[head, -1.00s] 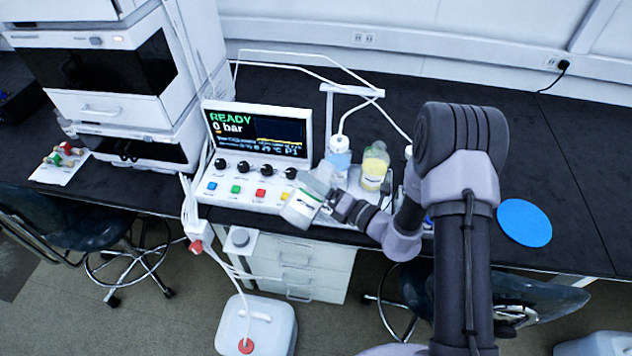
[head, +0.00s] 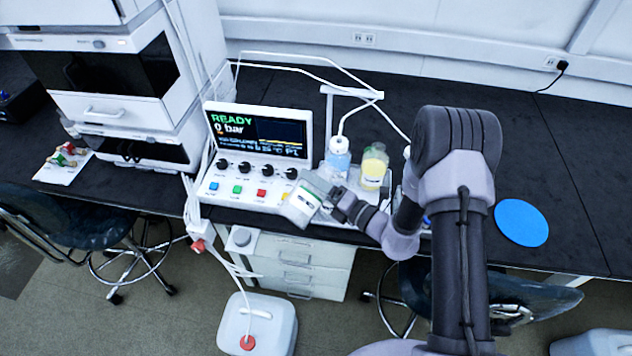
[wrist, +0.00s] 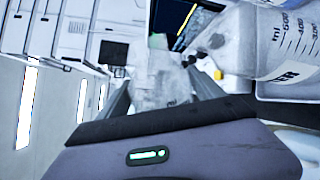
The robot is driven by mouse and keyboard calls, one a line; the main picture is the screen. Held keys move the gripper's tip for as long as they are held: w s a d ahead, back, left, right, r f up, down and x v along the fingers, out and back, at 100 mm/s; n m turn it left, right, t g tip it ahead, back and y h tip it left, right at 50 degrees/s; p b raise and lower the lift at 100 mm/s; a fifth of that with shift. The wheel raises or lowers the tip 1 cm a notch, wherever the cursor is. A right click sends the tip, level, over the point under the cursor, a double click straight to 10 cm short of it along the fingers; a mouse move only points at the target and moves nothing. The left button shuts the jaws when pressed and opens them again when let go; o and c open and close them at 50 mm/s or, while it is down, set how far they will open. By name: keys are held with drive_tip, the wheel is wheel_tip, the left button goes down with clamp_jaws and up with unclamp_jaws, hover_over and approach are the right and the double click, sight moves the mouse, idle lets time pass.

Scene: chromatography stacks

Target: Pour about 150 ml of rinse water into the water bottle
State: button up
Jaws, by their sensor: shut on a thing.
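My gripper (wrist: 160,92) is shut on a clear, whitish vessel (wrist: 157,78), which shows between the dark fingers in the wrist view. In the head view my gripper (head: 318,190) is at the front of the bench, just right of the instrument's buttons; the vessel's outline and contents are hard to make out there. The water bottle (wrist: 285,50) is at the right of the wrist view, with ml marks and a label ending in "ER". It is close to my gripper; I cannot tell whether it touches the vessel. In the head view a bottle with blue liquid (head: 337,158) stands just behind my gripper.
A bottle with yellow contents (head: 373,167) stands right of the blue one. The instrument (head: 258,135) reads READY, 0 bar. White tubing (head: 310,68) loops above the bottles. A blue disc (head: 522,222) lies on clear bench at right. A white canister (head: 258,325) is on the floor.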

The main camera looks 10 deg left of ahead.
idle(0.4)
drive_tip(key=shift+m+p, duration=0.4)
drive_tip(key=shift+m, duration=0.1)
drive_tip(key=shift+w+m+p, duration=0.15)
drive_tip(key=shift+m+p, duration=0.15)
drive_tip(key=shift+m, duration=0.2)
drive_tip(key=shift+d+r+m+p, duration=0.1)
drive_tip(key=shift+r+m+p, duration=0.05)
drive_tip(key=shift+m+p, duration=0.35)
drive_tip(key=shift+r, duration=0.1)
